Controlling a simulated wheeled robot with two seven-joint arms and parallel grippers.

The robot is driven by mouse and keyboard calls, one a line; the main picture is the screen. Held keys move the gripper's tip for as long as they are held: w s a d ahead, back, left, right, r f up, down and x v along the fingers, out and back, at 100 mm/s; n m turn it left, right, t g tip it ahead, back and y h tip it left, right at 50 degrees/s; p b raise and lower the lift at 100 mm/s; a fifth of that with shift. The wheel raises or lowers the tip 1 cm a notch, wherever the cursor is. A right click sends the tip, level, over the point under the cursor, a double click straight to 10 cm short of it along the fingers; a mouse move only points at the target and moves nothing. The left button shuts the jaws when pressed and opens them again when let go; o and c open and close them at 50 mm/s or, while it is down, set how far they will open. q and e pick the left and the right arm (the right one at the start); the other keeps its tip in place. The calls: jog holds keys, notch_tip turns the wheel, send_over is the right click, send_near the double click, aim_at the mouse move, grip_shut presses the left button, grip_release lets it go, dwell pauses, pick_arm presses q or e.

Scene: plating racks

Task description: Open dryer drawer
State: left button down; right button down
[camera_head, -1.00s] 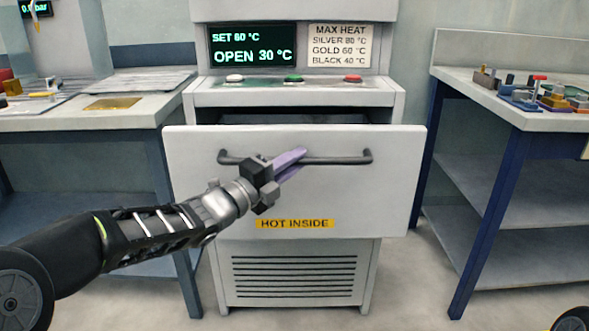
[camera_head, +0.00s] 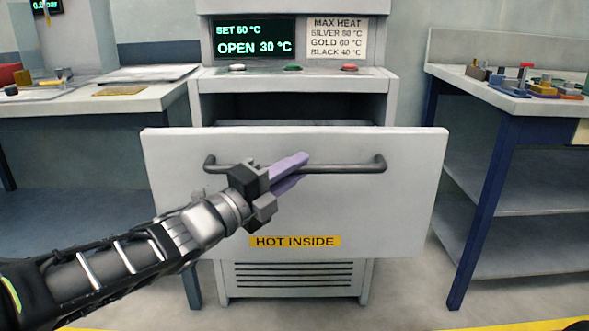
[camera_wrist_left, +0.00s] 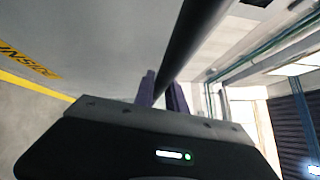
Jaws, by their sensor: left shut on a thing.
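The dryer drawer (camera_head: 390,205) has a white front with a yellow "HOT INSIDE" label and stands pulled out from the dryer body (camera_head: 295,85). A dark opening shows above and behind its front. A dark bar handle (camera_head: 345,167) runs across the front. My left gripper (camera_head: 290,170) has its purple fingers shut on the handle near its middle. In the left wrist view the handle bar (camera_wrist_left: 190,45) passes between the two fingers (camera_wrist_left: 163,95). My right gripper is not in view.
The dryer display (camera_head: 253,39) reads SET 60 °C, OPEN 30 °C. Buttons (camera_head: 292,68) sit below it. A left bench (camera_head: 100,103) holds flat plates. A right bench (camera_head: 500,95) holds small coloured parts. Floor (camera_head: 410,290) is clear before the dryer.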

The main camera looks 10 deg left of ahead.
pick_arm(q)
jog(key=shift+f, duration=0.1)
jog(key=c, duration=1.4)
grip_release()
jog(key=shift+o, duration=0.2)
jog(key=shift+a, duration=0.1)
jog(key=p+v, duration=0.2)
jog(key=v, duration=0.5)
jog(key=shift+s+a, duration=0.2)
jog(key=shift+s, duration=0.1)
jog(key=shift+f, duration=0.1)
